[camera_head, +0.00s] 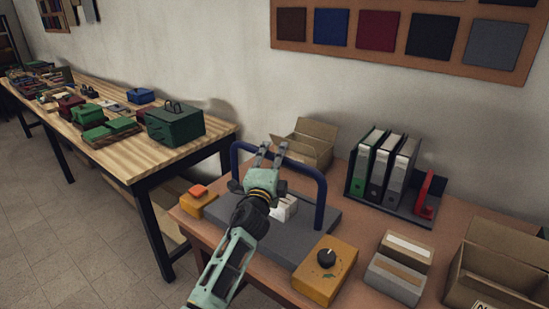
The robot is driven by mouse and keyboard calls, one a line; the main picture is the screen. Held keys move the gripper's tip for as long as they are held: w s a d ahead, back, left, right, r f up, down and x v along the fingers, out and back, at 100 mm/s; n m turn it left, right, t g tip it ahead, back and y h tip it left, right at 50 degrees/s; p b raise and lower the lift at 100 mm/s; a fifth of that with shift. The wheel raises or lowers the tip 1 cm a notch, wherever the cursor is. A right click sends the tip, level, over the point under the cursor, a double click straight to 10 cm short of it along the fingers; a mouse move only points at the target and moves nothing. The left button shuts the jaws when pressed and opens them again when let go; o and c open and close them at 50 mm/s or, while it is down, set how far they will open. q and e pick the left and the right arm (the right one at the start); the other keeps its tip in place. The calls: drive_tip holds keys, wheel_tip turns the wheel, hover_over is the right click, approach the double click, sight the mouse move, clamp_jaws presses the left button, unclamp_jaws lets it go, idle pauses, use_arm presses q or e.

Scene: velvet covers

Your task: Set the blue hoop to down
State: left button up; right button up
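The blue hoop (321,204) is a dark blue arch standing upright over a grey base plate (281,243) on the brown table. Its top bar is raised well above the plate. My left gripper (271,151) is at the top bar, left of its middle, with its two fingers apart and pointing towards the wall. The fingers overlap the bar in this view; I cannot tell whether they touch it. My gripper and wrist hide part of the hoop and plate. A small white block (285,209) lies under the arch. My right gripper is not in view.
A yellow box with a black knob (325,270) stands at the plate's front right, and one with an orange button (199,197) at its left. An open carton (309,143) stands behind. Binders (381,170) and card boxes (397,268) are to the right.

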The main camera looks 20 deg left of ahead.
use_arm(q)
clamp_jaws()
idle(0.4)
